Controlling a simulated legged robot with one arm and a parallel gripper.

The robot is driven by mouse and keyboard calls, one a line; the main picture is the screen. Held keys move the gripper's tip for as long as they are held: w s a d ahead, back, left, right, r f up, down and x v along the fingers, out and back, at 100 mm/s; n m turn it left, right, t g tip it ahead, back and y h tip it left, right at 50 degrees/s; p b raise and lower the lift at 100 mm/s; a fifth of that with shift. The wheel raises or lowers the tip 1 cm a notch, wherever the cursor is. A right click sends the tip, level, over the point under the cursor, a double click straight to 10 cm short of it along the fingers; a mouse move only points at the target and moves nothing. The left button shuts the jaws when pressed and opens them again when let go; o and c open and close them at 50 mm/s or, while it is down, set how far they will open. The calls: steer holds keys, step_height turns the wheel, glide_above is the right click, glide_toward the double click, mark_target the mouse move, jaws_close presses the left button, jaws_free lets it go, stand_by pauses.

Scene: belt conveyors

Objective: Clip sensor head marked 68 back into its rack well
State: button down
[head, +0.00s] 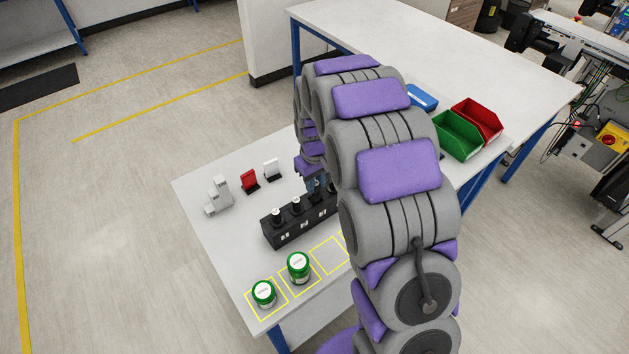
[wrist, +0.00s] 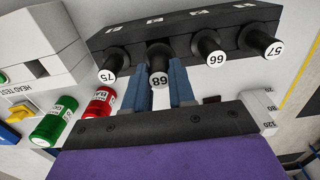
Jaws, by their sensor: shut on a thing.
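The sensor head marked 68 (wrist: 159,76) is black with a white numbered end. In the wrist view it sits between the two blue fingers of my gripper (wrist: 163,85), which is shut on it. Its upper end meets the dark rack (wrist: 182,24), in line with its neighbours; how deep it sits in its well I cannot tell. Heads 75 (wrist: 112,69), 66 (wrist: 209,50) and 57 (wrist: 266,43) stand in the rack beside it. In the head view my gripper (head: 316,187) is over the rack (head: 290,234), partly hidden by my arm.
A grey stepped fixture (head: 217,198), a red stand (head: 249,180) and a white stand (head: 271,169) are behind the rack. Green (head: 457,136) and red (head: 480,118) bins lie right.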

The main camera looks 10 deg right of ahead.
steer(key=shift+f, duration=0.2)
steer(key=shift+f, duration=0.35)
steer(key=shift+f, duration=0.65)
stand_by(0.4)
steer(key=c, duration=0.9)
jaws_free()
steer(key=shift+o, duration=0.2)
steer(key=shift+r, duration=0.1)
step_height(320, 180, up, 17)
steer(key=p, duration=0.2)
